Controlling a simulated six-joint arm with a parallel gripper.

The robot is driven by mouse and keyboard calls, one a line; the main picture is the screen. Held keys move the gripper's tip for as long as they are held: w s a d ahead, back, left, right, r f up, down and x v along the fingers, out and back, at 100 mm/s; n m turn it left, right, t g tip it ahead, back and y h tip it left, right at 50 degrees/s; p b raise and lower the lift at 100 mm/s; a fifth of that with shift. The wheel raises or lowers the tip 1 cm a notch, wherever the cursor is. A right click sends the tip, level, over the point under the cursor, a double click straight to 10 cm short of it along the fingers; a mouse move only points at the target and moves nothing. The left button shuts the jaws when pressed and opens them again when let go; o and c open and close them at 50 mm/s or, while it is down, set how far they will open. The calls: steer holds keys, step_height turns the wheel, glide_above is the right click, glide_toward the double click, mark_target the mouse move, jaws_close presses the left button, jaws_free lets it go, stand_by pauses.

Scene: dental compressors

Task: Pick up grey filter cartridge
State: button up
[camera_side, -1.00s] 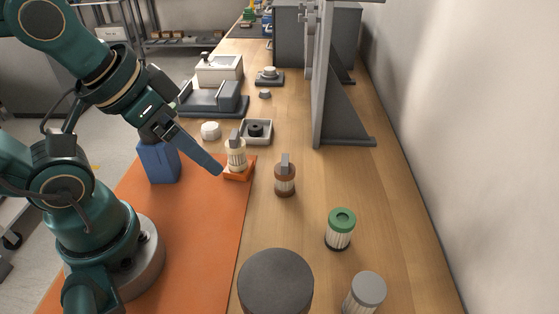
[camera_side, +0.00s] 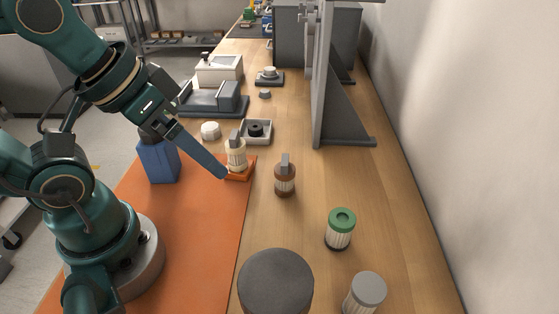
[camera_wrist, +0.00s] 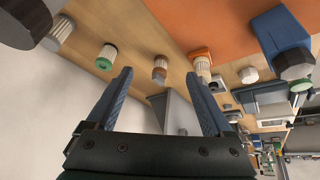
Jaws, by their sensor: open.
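The grey filter cartridge (camera_side: 366,293) stands upright on the wooden bench at the near right in the side view, with a flat grey cap over pale pleats, cut off by the bottom edge. In the wrist view, a pale pleated cartridge with a greyish end (camera_wrist: 60,31) shows at the upper left and looks like the same one. My gripper (camera_side: 222,176) is beside the orange tray, well to the left of and farther back than the cartridge. Its fingers overlap in the side view. In the wrist view my gripper (camera_wrist: 159,76) is open, with nothing between the fingers.
A green-capped cartridge (camera_side: 340,230) and a brown one (camera_side: 285,181) stand on the bench. A cream cartridge (camera_side: 236,155) sits in an orange tray (camera_side: 238,177). A large dark cylinder (camera_side: 275,285) is left of the grey cartridge. A grey upright bracket (camera_side: 340,118) stands farther back.

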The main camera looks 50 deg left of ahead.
steer(key=d+r+n+g+h, duration=0.25)
steer(key=d+h, duration=0.25)
steer(key=d, duration=0.3)
steer(key=n+g+h, duration=0.5)
steer(key=n+h, duration=0.2)
steer(key=n, duration=0.3)
glide_above(358, 276)
steer(key=w+a, duration=0.1)
steer(key=a, duration=0.3)
step_height(358, 276, down, 5)
steer(key=f+n, duration=0.1)
steer(key=f, duration=0.3)
steer(key=d+f+n, duration=0.1)
steer(key=f, duration=0.2)
steer(key=shift+w+d+n+h, duration=0.1)
steer(key=shift+n+h, duration=0.25)
steer(key=shift+h, duration=0.05)
steer(key=shift+s+f, duration=0.2)
steer(key=shift+f, duration=0.1)
steer(key=shift+s+d+f+g, duration=0.1)
steer(key=shift+d+f+g, duration=0.1)
steer(key=shift+d+g, duration=0.1)
steer(key=shift+x, duration=2.3)
steer(key=shift+c, duration=0.3)
